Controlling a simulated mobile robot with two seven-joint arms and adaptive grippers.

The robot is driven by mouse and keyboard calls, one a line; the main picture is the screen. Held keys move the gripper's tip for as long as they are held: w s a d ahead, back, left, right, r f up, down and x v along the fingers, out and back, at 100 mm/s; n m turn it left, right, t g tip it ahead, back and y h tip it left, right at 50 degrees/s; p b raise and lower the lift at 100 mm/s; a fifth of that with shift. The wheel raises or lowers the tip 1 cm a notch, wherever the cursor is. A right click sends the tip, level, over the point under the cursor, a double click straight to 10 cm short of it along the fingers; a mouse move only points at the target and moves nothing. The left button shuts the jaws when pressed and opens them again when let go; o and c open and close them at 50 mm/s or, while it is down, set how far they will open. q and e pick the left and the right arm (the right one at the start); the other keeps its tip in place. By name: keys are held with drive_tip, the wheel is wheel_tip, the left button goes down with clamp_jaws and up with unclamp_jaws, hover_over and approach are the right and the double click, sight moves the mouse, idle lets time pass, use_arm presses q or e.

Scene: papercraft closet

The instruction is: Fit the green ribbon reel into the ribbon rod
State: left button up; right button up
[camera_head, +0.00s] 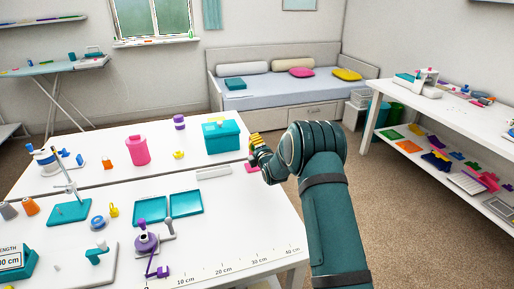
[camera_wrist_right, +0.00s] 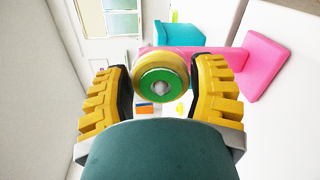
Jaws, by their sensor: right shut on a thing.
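My right gripper (camera_head: 257,143) is at the right edge of the white table, in front of the teal box. In the right wrist view its yellow fingers (camera_wrist_right: 160,92) are on both sides of the green ribbon reel (camera_wrist_right: 148,78), which has a yellowish rim and a pale centre. The gripper is shut on the reel. A pink stand (camera_wrist_right: 215,58) with a flat base shows behind the reel; its base also shows below the gripper in the head view (camera_head: 252,168). Whether the stand carries the ribbon rod, and whether the reel touches it, I cannot tell. My left gripper is not in view.
The teal box (camera_head: 222,137) stands close to the left of my gripper. The table's right front part is mostly clear.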

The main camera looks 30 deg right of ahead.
drive_tip(key=shift+w+d+f, duration=0.1)
drive_tip(key=shift+w, duration=0.35)
idle(0.6)
drive_tip(key=o, duration=1.2)
drive_tip(key=v, duration=1.2)
